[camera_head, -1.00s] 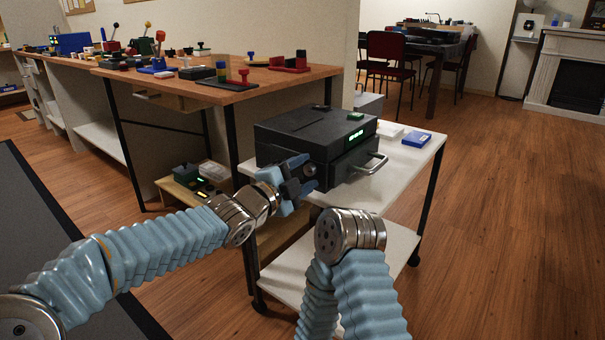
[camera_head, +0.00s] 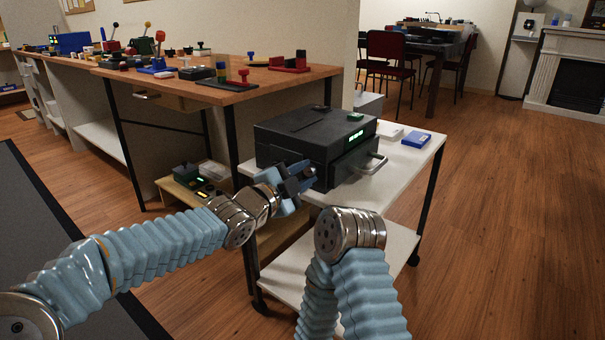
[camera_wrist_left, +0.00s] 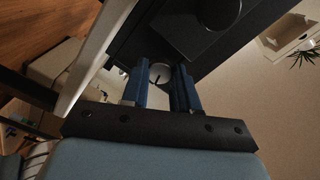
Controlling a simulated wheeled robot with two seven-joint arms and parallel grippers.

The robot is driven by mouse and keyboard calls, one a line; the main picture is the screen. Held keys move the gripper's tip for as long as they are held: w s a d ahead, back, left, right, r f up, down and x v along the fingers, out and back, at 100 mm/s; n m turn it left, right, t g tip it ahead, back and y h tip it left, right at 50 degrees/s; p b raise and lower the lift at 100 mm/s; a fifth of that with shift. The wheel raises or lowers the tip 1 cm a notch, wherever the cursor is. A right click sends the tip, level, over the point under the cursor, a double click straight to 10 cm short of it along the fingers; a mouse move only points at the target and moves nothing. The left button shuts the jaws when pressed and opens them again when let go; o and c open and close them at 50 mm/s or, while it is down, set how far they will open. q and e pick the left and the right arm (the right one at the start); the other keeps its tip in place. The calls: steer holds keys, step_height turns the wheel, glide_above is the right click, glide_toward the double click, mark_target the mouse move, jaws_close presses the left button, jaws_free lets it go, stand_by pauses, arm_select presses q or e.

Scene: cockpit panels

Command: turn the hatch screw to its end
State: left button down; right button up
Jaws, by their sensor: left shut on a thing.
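The hatch screw (camera_wrist_left: 160,72) is a pale round head with a dark line across it, on the front of the black box (camera_head: 290,142). In the left wrist view it sits between the two blue fingers of my left gripper (camera_wrist_left: 162,80). My left gripper (camera_head: 300,178) is shut on it, close to the box's front left face in the head view, where the fingers largely hide the screw.
The box stands on a white cart (camera_head: 425,157) and has a metal bar handle (camera_head: 376,164) and a lit green display. A blue case (camera_head: 417,138) lies right of it. A wooden workbench (camera_head: 290,78) stands behind to the left. Open floor lies to the right.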

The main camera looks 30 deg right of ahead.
arm_select(q)
steer(key=n+p, duration=0.1)
steer(key=n, duration=0.2)
steer(key=shift+n, duration=0.3)
steer(key=n, duration=0.3)
steer(key=shift+f+n, duration=0.1)
steer(key=shift+n, duration=0.2)
steer(key=n, duration=0.3)
steer(key=shift+n, duration=0.3)
steer(key=shift+n+b, duration=0.4)
steer(key=shift+n, duration=1.4)
steer(key=c, duration=0.9)
jaws_free()
steer(key=shift+o, duration=0.2)
